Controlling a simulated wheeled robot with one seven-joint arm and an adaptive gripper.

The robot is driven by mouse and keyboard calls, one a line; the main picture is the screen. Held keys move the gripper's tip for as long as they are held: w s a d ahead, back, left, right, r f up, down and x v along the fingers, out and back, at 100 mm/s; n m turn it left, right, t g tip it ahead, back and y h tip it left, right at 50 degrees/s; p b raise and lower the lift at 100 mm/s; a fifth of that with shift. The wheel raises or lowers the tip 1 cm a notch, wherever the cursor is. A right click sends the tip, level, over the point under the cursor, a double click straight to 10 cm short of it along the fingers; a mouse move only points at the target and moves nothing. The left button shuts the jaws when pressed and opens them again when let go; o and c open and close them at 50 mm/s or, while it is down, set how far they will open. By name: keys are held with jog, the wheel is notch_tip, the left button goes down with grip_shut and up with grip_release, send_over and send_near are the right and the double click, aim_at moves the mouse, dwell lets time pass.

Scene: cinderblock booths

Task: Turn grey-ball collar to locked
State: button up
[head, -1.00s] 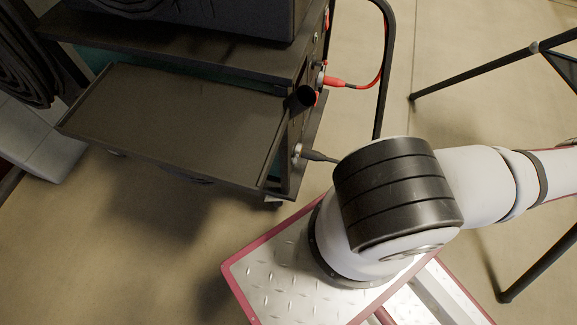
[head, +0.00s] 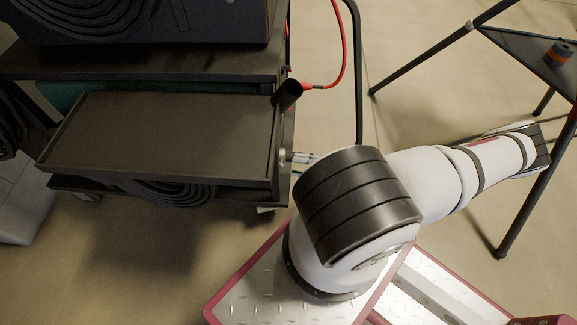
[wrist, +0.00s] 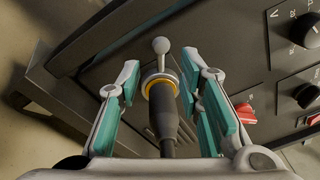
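In the wrist view a grey ball (wrist: 161,46) sticks up from a metal collar (wrist: 160,77) with a yellow-orange ring under it. The collar sits around a dark plug (wrist: 163,112) whose cable runs down toward my wrist. My gripper (wrist: 160,73) is open, with one teal-padded finger on each side of the collar. Gaps show between the pads and the collar. In the head view a pale fingertip (head: 301,157) shows at the cart's right side; the rest of the gripper is hidden behind my arm, and the collar cannot be made out there.
The dark cart (head: 165,140) has a pull-out shelf and a black tube (head: 288,94) at its corner. A red cable (head: 330,80) loops above. Knobs (wrist: 304,30) and a red connector (wrist: 245,112) lie right of the gripper. A tripod stand (head: 490,200) is at right.

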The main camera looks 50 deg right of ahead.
aim_at(282, 160)
jog(key=shift+b+x, duration=0.45)
jog(key=shift+x, duration=1.55)
jog(key=shift+c, duration=0.3)
grip_shut()
